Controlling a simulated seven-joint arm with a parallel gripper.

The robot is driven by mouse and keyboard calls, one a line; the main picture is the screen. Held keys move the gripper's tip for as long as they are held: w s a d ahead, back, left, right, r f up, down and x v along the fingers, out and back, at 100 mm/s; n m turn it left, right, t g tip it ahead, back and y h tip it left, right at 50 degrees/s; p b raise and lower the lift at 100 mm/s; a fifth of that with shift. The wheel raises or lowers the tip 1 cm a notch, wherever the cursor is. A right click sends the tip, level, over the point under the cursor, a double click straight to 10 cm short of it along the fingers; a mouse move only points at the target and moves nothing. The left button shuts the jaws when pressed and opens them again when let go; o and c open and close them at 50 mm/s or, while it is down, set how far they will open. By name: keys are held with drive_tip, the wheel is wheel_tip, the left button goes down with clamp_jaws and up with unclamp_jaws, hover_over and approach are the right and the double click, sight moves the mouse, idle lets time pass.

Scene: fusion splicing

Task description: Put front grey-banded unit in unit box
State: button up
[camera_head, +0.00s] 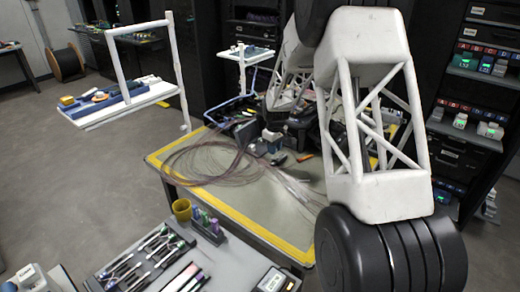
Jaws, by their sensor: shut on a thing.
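My arm reaches over the yellow-edged work table (185,183). My gripper (273,132) is small and dark at the far end of the arm, partly lost among dark equipment. It is shut on a small grey thing (268,145), seen low over the back of the table. I cannot make out a grey band on it. The unit box cannot be told apart from the other gear on the table. My white lattice link hides the table's right part.
Loose fibre coils (205,160) spread over the table's left and middle. A tool tray (150,255) and a yellow cup (181,209) stand on the near bench. A white shelf stand (125,108) rises at left. Dark racks with small units (490,130) stand at right.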

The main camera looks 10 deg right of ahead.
drive_tip(key=shift+s+f+n, duration=0.15)
drive_tip(key=shift+f+n, duration=0.35)
drive_tip(key=shift+f, duration=0.75)
approach(260, 148)
drive_tip(key=shift+d+f, duration=0.8)
drive_tip(key=shift+d, duration=0.2)
drive_tip(key=shift+d+f, duration=0.75)
drive_tip(key=shift+d, duration=0.25)
drive_tip(key=shift+f, duration=1.75)
drive_tip(key=shift+f, duration=0.1)
